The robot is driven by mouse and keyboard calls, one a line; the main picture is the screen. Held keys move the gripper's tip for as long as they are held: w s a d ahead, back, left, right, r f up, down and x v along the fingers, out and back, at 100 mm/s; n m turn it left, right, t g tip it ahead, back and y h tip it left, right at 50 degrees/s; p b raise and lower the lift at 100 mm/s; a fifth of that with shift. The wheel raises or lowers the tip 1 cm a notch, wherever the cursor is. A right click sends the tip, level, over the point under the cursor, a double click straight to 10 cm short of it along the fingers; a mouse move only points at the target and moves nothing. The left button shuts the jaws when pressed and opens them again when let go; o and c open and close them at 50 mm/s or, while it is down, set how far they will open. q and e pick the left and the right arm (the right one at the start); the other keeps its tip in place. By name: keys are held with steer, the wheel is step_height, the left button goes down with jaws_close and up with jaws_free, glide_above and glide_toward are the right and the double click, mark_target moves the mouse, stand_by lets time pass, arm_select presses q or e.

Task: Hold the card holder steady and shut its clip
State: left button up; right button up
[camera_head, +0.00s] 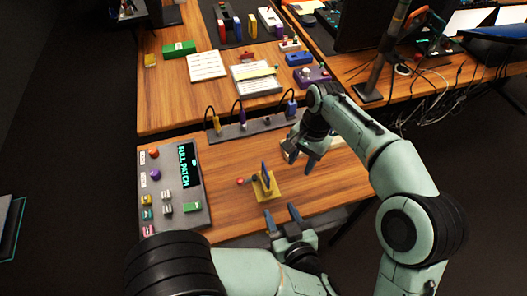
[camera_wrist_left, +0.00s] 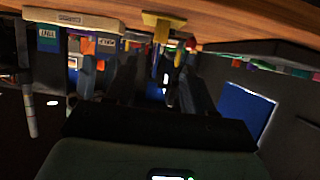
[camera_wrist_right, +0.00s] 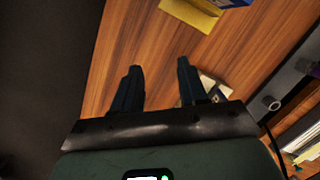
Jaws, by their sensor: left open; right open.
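The card holder has a yellow base plate (camera_head: 268,191) with an upright blue part (camera_head: 265,172) on it, on the front wooden table. A red knob (camera_head: 240,181) sits at its left; whether it belongs to the clip is too small to tell. My left gripper (camera_head: 282,213) is open and empty, just in front of the holder, apart from it. In the left wrist view the yellow plate (camera_wrist_left: 163,20) shows beyond the open fingers (camera_wrist_left: 137,70). My right gripper (camera_head: 303,160) is open and empty, behind and right of the holder. The plate (camera_wrist_right: 190,14) is at the top of the right wrist view.
A grey panel (camera_head: 187,215) with several buttons and a green-lettered display stands at the left. A grey strip (camera_head: 245,129) with looped cables runs along the back. A cream block (camera_head: 290,154) lies beside my right gripper.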

mark_target(268, 189)
arm_select(q)
steer(key=shift+w+a+f, duration=0.2)
steer(key=shift+w+f, duration=0.05)
steer(key=shift+w, duration=0.25)
steer(key=x, duration=1.2)
steer(key=shift+w, duration=0.15)
arm_select(e)
steer(key=a+r+m+y, duration=0.1)
steer(key=a+r+m, duration=0.1)
steer(key=a, duration=0.4)
steer(key=a+r+m+y, duration=0.1)
steer(key=a+m, duration=0.2)
steer(key=a, duration=0.4)
steer(key=shift+r, duration=0.35)
steer(key=shift+s, duration=0.1)
